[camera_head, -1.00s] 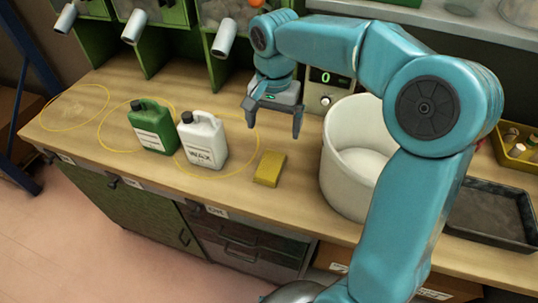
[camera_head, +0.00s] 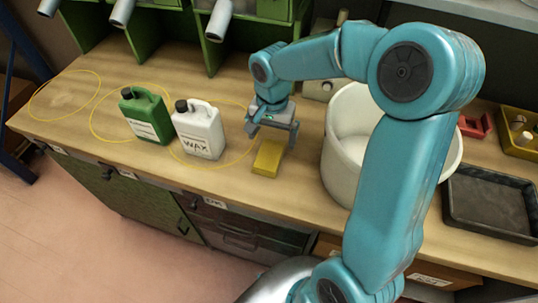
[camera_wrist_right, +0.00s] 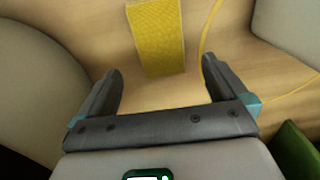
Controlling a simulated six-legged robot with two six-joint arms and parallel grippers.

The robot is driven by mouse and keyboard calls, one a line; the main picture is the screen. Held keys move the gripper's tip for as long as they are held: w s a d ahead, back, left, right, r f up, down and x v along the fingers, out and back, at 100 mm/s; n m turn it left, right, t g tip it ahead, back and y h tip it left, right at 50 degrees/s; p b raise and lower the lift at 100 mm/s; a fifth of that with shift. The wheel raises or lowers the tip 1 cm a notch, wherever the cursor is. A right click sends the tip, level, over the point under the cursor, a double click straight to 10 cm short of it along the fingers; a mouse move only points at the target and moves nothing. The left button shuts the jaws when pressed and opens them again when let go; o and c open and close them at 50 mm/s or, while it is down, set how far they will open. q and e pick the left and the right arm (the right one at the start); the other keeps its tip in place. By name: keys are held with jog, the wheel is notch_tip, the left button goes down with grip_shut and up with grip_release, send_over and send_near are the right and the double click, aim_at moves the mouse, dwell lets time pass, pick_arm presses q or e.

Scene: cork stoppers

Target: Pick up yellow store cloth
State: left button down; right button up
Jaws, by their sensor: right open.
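The yellow cloth (camera_head: 268,158) is a small folded block lying on the wooden bench, right of the white WAX jug. My right gripper (camera_head: 272,134) is open and empty, just behind and above the cloth in the head view. In the right wrist view the cloth (camera_wrist_right: 159,36) lies ahead of the spread fingers (camera_wrist_right: 160,82), roughly centred between them and apart from them. My left gripper is not in view.
The white WAX jug (camera_head: 199,130) and green jug (camera_head: 146,116) stand left of the cloth. A large white bucket (camera_head: 342,165) stands close on its right. A dark tray (camera_head: 490,206) lies farther right. Bare wood lies in front of the cloth.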

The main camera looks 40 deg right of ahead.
aim_at(270, 151)
jog(key=shift+s+a+f, duration=0.1)
jog(key=shift+a+f, duration=0.05)
jog(key=shift+f, duration=0.25)
notch_tip(270, 151, down, 4)
jog(key=shift+a+f, duration=0.15)
jog(key=shift+f, duration=0.1)
jog(key=shift+c, duration=0.9)
jog(key=c, duration=0.9)
jog(key=shift+r, duration=0.2)
notch_tip(270, 151, up, 20)
jog(key=shift+f+p, duration=0.1)
jog(key=shift+p, duration=0.6)
